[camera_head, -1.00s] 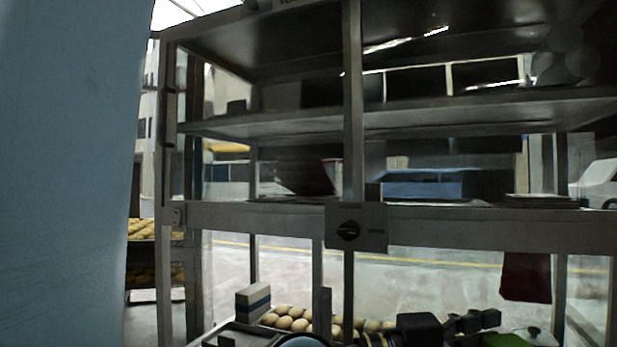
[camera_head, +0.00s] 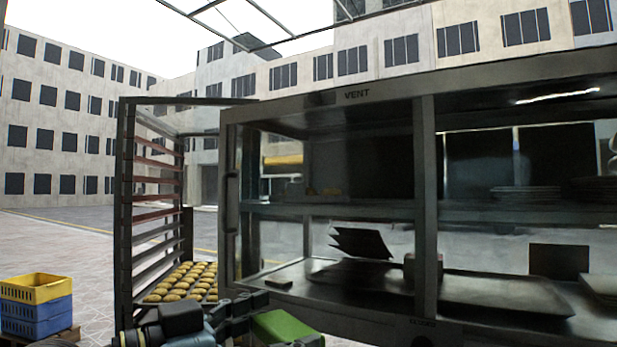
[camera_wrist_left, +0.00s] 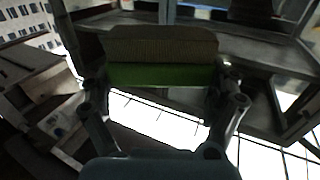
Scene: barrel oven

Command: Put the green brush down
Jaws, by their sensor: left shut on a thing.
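The green brush (camera_head: 286,328) shows at the bottom of the head view, left of centre, in front of the glass cabinet. My left gripper (camera_head: 255,308) is shut on it. In the left wrist view, the green body (camera_wrist_left: 160,75) spans between the two fingers of my left gripper (camera_wrist_left: 163,82), with the tan bristles on its far side. The brush is held up, and the paved ground shows well below it. The lower part of the brush is cut off in the head view. My right gripper is not in view.
A glass-fronted cabinet (camera_head: 425,185) with shelves and dark trays fills the right side. A tall rack (camera_head: 126,215) with a tray of buns (camera_head: 185,281) stands left of it. Yellow and blue crates (camera_head: 37,305) sit at the far left. Open paving lies between crates and rack.

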